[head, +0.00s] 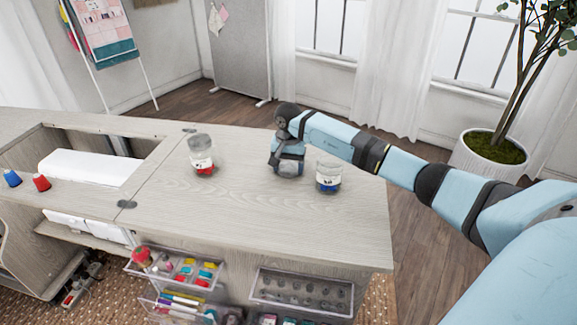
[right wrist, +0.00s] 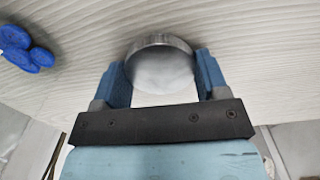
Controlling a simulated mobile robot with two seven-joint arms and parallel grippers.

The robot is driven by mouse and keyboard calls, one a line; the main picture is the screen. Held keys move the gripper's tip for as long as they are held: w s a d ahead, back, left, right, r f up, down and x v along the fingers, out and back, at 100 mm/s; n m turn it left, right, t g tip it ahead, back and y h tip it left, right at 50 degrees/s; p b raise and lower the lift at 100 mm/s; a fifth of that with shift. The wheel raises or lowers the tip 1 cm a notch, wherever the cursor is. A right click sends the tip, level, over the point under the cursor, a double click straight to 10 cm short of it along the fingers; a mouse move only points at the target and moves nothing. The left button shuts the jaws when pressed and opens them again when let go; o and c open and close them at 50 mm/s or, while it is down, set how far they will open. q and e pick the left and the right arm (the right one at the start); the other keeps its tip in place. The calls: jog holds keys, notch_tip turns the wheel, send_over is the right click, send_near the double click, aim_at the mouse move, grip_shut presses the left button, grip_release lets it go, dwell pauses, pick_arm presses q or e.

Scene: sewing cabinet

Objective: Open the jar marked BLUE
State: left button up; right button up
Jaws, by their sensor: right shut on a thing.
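A clear jar with a white label and blue contents (head: 328,175) stands upright near the right end of the cabinet top; its label is too small to read. Its top looks clear, with no grey lid on it. My right gripper (head: 287,168) is just left of this jar, low over the wood. In the right wrist view, its blue fingers (right wrist: 160,80) are shut on a round silver-rimmed lid (right wrist: 162,68). I cannot tell whether the lid touches the wood. Blue round pieces (right wrist: 27,50) show left of the fingers. My left gripper is not in view.
A second jar with red contents and a grey lid (head: 202,157) stands further left on the cabinet top (head: 255,210). Red (head: 41,182) and blue (head: 12,178) spools stand at the far left. Clear trays (head: 300,290) hang on the front. The wood in front of the jars is clear.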

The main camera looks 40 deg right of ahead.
aim_at(289, 167)
jog(key=shift+f, duration=0.1)
jog(key=o, duration=1)
jog(key=shift+r, duration=0.5)
pick_arm(q)
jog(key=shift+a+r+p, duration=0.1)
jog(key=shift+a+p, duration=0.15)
jog(key=shift+p, duration=0.65)
pick_arm(e)
notch_tip(289, 167, up, 11)
jog(key=shift+r, duration=0.15)
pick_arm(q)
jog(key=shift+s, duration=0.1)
